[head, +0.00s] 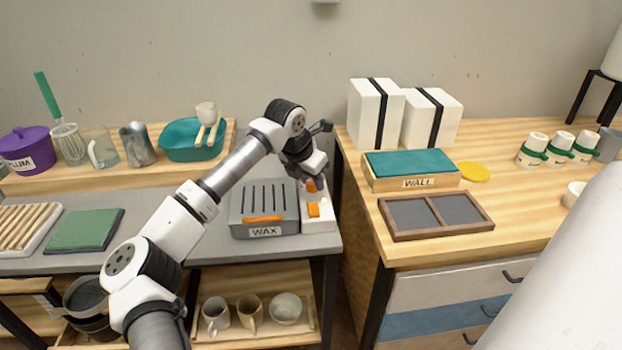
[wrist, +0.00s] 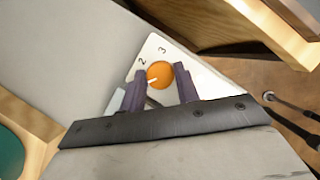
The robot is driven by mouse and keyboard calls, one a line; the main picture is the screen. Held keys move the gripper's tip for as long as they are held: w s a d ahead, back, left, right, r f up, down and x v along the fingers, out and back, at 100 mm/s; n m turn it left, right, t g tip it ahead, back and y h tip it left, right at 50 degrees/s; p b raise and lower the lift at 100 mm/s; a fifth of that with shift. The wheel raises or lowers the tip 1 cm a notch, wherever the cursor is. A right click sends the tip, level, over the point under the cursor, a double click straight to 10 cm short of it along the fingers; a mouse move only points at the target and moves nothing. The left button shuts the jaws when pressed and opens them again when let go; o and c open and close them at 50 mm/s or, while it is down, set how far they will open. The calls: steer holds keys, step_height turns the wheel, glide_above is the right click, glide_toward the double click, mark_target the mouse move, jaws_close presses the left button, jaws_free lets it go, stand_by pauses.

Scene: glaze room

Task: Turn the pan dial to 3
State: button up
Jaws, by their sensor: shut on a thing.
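The pan dial (wrist: 159,75) is a round orange knob on a white panel (wrist: 197,68), with the numbers 2 and 3 printed beside it. A white mark on the dial points to the lower left in the wrist view, not at the 3. My gripper (wrist: 160,84) has its two dark fingers on either side of the dial and is shut on it. In the head view, my gripper (head: 311,178) is over the far end of the white control panel (head: 319,224), where the dial is partly hidden. The grey WAX pan (head: 264,220) stands beside the panel.
A gap separates this counter from the right-hand wooden one, which holds a WALL box (head: 412,184) and a divided tray (head: 394,236). A teal basin (head: 176,147) is at the back left.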

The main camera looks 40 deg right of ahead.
steer(key=shift+m, duration=0.3)
steer(key=m+g, duration=0.1)
steer(key=m, duration=0.1)
steer(key=m+g+p, duration=0.1)
steer(key=m, duration=0.1)
steer(key=shift+w+r+m, duration=0.15)
steer(key=shift+m, duration=0.15)
steer(key=m+g+p, duration=0.1)
steer(key=m, duration=0.2)
steer(key=m+g+y+p, duration=0.1)
steer(key=m+p, duration=0.1)
steer(key=m, duration=0.1)
steer(key=shift+w+d, duration=0.15)
steer(key=m+y+p, duration=0.1)
steer(key=m, duration=0.2)
steer(key=m+g+y+p, duration=0.1)
steer(key=m, duration=0.2)
steer(key=shift+d+m+p, duration=0.15)
steer(key=shift+m+p, duration=0.2)
steer(key=shift+m, duration=0.05)
steer(key=m+y, duration=0.1)
steer(key=m, duration=0.2)
steer(key=m+y+p, duration=0.1)
steer(key=m, duration=0.1)
steer(key=shift+d+m+y, duration=0.1)
steer(key=shift+m+y, duration=0.2)
steer(key=shift+m, duration=0.1)
steer(key=o, duration=1)
steer(key=shift+c, duration=0.2)
steer(key=shift+p, duration=0.3)
